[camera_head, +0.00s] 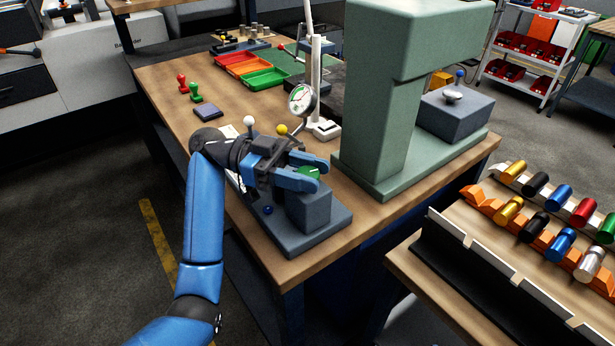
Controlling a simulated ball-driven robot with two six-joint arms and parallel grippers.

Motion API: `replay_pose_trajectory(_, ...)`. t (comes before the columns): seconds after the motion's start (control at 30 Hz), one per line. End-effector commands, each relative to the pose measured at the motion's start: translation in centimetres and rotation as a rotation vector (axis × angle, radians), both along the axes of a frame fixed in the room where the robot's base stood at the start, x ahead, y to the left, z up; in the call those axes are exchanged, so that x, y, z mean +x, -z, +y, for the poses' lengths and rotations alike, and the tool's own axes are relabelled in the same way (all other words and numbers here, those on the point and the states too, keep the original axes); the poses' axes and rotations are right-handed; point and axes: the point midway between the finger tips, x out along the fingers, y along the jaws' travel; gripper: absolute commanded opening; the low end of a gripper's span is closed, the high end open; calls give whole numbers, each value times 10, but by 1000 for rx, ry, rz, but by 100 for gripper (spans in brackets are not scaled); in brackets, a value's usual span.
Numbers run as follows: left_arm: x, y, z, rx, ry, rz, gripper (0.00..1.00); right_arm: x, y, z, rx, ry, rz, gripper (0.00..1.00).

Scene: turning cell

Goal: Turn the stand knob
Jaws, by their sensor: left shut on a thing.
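My left gripper (314,179) reaches in from the left and is shut on a green knob (308,173) on top of a grey block (309,211). The fingers hide part of the knob, so its turn angle cannot be told. The block stands on a dark grey base plate (333,225) near the table's front edge. Behind the gripper, a white stand (316,75) carries a round dial gauge (301,99). A yellow ball (282,130) and a white ball (249,121) show just behind my left wrist. My right gripper is out of view.
A tall green machine frame (376,120) stands close on the right of the gripper. Red and green trays (265,77), stamps (196,93) and a dark pad (208,111) lie farther back on the wooden table (165,75). A rack of coloured cylinders (510,262) is at the right.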

Motion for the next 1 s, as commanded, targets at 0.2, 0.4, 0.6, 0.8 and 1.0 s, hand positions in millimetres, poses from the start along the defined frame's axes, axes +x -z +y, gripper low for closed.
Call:
replay_pose_trajectory(0.2, 0, 1, 0, 2, 25, 2, 14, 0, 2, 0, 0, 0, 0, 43)
replay_pose_trajectory(0.4, 0, 1, 0, 2, 26, 2, 14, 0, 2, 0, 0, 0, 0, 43)
replay_pose_trajectory(0.6, 0, 1, 0, 2, 25, 2, 56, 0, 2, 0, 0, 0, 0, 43)
replay_pose_trajectory(0.8, 0, 1, 0, 1, 24, 1, 63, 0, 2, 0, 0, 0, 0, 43)
replay_pose_trajectory(1.0, 1, 0, 2, 0, 23, 1, 63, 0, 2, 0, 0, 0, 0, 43)
